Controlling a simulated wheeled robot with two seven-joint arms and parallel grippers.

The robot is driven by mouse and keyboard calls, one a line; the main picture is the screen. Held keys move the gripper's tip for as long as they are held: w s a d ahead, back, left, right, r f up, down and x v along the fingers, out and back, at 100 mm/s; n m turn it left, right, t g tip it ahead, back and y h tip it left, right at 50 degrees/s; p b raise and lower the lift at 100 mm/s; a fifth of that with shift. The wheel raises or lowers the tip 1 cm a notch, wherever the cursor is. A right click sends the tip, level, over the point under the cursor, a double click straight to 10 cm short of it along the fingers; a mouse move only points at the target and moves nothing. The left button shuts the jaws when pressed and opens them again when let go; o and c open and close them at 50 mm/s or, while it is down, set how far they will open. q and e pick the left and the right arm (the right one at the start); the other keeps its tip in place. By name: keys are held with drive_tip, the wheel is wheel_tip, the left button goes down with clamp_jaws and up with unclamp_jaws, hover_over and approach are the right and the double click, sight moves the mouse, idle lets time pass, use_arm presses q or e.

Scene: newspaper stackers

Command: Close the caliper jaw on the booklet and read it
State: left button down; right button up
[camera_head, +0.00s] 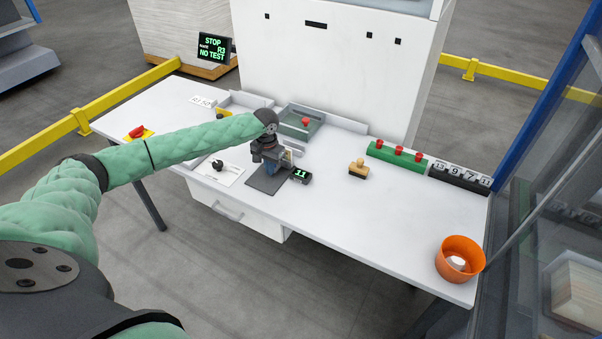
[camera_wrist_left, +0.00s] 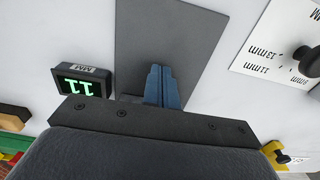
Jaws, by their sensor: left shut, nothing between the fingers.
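The dark grey plate (camera_head: 262,186) of the caliper station lies on the white table, with a small black readout (camera_head: 300,175) at its right showing a green 11. The readout also shows upside down in the left wrist view (camera_wrist_left: 83,86), marked MM. My left gripper (camera_head: 270,169) is over the plate, its blue fingers together and empty. They also show in the left wrist view (camera_wrist_left: 163,88). A small pale piece (camera_head: 288,154) stands beside the gripper; I cannot tell whether it is the booklet or part of the caliper. The gripper hides much of the jaw. My right gripper is not in view.
A card (camera_head: 230,178) with mm labels and a black knob (camera_head: 218,165) lies left of the plate. A stamp (camera_head: 358,168), a green block with red knobs (camera_head: 397,156), number tiles (camera_head: 460,174) and an orange bowl (camera_head: 461,260) are to the right.

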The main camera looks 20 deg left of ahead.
use_arm(q)
drive_tip(key=shift+s+a+p, duration=0.15)
drive_tip(key=shift+s+p, duration=0.7)
drive_tip(key=shift+s, duration=0.55)
drive_tip(key=shift+r, duration=0.2)
wheel_tip(320, 180, up, 4)
drive_tip(key=p, duration=0.4)
drive_tip(key=shift+r+p, duration=0.45)
drive_tip(key=shift+r, duration=0.35)
wheel_tip(320, 180, up, 8)
drive_tip(key=b, duration=0.4)
